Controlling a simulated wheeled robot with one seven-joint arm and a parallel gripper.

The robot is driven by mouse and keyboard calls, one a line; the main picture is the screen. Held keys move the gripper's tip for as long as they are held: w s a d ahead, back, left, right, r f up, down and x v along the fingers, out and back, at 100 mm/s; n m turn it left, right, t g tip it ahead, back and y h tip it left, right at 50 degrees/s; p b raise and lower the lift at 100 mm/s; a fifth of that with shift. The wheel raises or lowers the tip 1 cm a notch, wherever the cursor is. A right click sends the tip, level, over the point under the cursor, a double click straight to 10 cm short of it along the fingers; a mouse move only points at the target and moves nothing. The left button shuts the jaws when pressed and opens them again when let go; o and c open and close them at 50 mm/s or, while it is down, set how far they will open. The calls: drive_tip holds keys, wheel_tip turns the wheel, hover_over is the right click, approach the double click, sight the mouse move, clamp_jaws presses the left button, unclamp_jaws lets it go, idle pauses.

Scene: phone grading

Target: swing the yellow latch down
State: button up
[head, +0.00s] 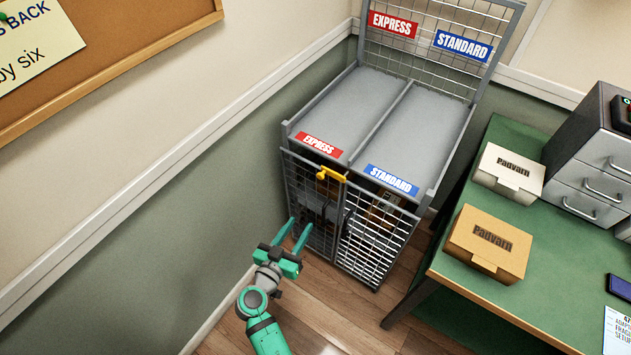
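The yellow latch (331,175) is at the top middle of the wire cage's front, just under the red EXPRESS label. It lies roughly level across the top of the cage doors, where the two doors (312,200) and (375,235) meet. My gripper (298,228) is green, in front of the left door's lower left part. Its two fingers are spread apart with nothing seen between them. It is below and to the left of the latch, apart from it.
The grey cage (437,130) has two top bays, EXPRESS and STANDARD, and boxes (383,212) behind its mesh. A green desk (530,300) on the right holds a white box (509,172), a tan box (488,243) and drawers (598,165). A wall (190,180) bounds the left.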

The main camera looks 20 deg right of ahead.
sight(319, 177)
drive_tip(key=w+r+m+h, duration=0.3)
drive_tip(key=w+r, duration=0.1)
drive_tip(key=r, duration=0.2)
drive_tip(key=shift+g, duration=0.4)
drive_tip(key=x, duration=1.1)
drive_tip(key=shift+s+d+r, duration=0.15)
drive_tip(key=shift+d+r, duration=0.05)
drive_tip(key=shift+r, duration=0.15)
clamp_jaws()
